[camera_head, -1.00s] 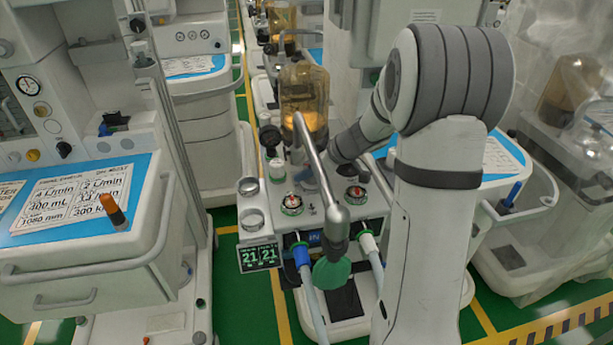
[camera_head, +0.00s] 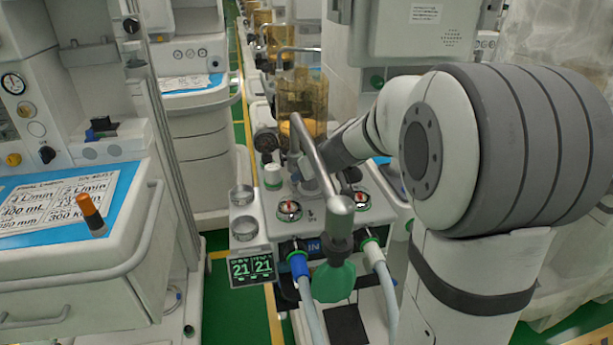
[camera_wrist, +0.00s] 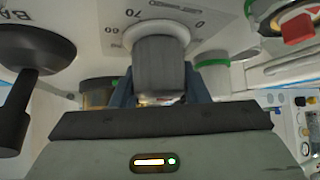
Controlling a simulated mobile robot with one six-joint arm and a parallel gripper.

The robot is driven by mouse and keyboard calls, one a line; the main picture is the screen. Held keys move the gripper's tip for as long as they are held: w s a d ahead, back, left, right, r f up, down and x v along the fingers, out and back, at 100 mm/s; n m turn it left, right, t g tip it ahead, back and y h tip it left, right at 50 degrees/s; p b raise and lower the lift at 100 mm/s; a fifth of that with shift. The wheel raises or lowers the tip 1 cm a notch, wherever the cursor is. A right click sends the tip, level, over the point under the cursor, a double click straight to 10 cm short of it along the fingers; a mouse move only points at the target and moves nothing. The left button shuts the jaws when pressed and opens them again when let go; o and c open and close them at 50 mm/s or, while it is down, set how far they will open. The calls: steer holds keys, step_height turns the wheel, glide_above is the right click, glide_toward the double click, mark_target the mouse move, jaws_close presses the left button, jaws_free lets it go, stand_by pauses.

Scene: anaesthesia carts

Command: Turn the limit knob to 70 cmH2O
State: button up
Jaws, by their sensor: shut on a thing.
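In the wrist view the limit knob (camera_wrist: 160,62) is a grey cylinder on a white collar. The plate around it carries the marks 60, 70 and 0. My gripper (camera_wrist: 161,88) is shut on this knob, one blue-grey finger on each side. The knob's pointer is not clear to me, so I cannot read its setting. In the head view my forearm reaches down behind the curved metal tube (camera_head: 318,165) of the anaesthesia machine. My fingers and the knob are largely hidden there.
A black lever (camera_wrist: 35,75) stands close on the left in the wrist view. The head view shows two red-marked dials (camera_head: 289,210), a green bag (camera_head: 333,280), hoses, an amber canister (camera_head: 302,100) and a display (camera_head: 251,268) reading 21 and 21. A neighbouring cart (camera_head: 130,235) stands left.

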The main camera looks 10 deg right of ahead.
stand_by(0.4)
steer(key=o, duration=1)
